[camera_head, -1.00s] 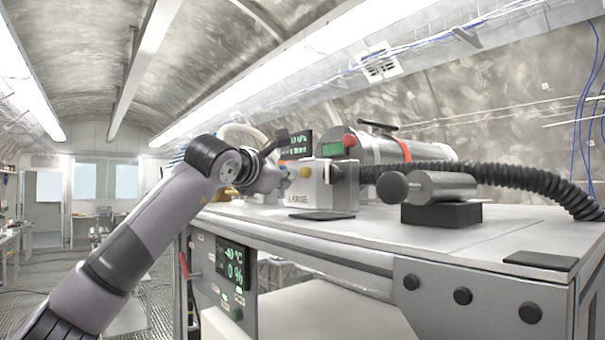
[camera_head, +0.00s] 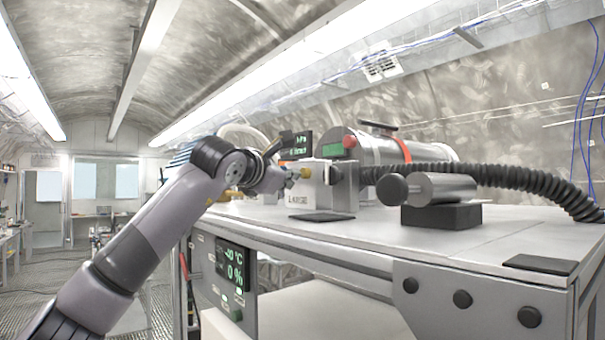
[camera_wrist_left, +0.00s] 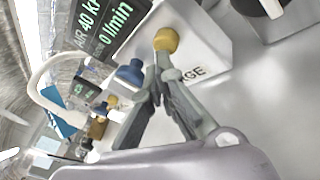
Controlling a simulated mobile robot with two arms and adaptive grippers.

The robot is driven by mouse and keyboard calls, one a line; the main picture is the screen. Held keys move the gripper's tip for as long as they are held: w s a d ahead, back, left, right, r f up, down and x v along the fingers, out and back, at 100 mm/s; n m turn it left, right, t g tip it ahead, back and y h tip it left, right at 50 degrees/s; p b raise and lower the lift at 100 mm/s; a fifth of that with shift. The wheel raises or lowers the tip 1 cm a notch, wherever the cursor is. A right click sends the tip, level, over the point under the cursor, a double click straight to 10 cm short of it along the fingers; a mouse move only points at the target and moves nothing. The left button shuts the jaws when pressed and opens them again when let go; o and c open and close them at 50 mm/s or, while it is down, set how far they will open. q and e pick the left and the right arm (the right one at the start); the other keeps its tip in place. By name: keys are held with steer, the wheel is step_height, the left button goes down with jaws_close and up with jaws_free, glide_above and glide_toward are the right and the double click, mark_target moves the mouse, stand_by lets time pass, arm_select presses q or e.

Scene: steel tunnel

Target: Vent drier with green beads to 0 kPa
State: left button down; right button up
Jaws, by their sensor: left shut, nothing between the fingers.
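My left gripper (camera_head: 289,177) is at the left side of a white box (camera_head: 320,188) on the bench, beside its yellow knob (camera_head: 306,172). In the left wrist view its fingers (camera_wrist_left: 160,72) are shut and empty. Their tips are just below the yellow knob (camera_wrist_left: 166,40); I cannot tell whether they touch it. The white box (camera_wrist_left: 205,45) there shows the letters "RGE". A blue knob (camera_wrist_left: 130,73) is left of the fingers. A display (camera_wrist_left: 100,25) reads about 40 kPa and 0 l/min. I cannot make out green beads. My right gripper is out of view.
A metal cylinder (camera_head: 378,150) with an orange band and a black ribbed hose (camera_head: 490,175) lie behind the box. A smaller cylinder (camera_head: 445,187) rests on a black block at right. A panel (camera_head: 235,275) hangs under the bench edge. Bare bench top (camera_head: 500,225) lies at right.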

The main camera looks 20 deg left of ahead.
arm_select(q)
steer(key=shift+w+d, duration=0.3)
steer(key=shift+w, duration=0.2)
stand_by(2.6)
steer(key=shift+s, duration=0.1)
stand_by(1.0)
steer(key=shift+s+a+f+b, duration=0.15)
steer(key=shift+s+a+b, duration=0.2)
steer(key=shift+s, duration=0.15)
steer(key=shift+s+a, duration=0.15)
steer(key=shift+s, duration=0.05)
steer(key=shift+s, duration=0.1)
steer(key=shift+s+a+b, duration=0.35)
steer(key=shift+s+b, duration=0.1)
steer(key=shift+b, duration=0.05)
steer(key=shift+s+a+b, duration=0.35)
steer(key=shift+s+a, duration=0.15)
steer(key=shift+s, duration=0.35)
steer(key=shift+s+a+b, duration=0.35)
steer(key=shift+s+a, duration=0.1)
steer(key=shift+s, duration=0.35)
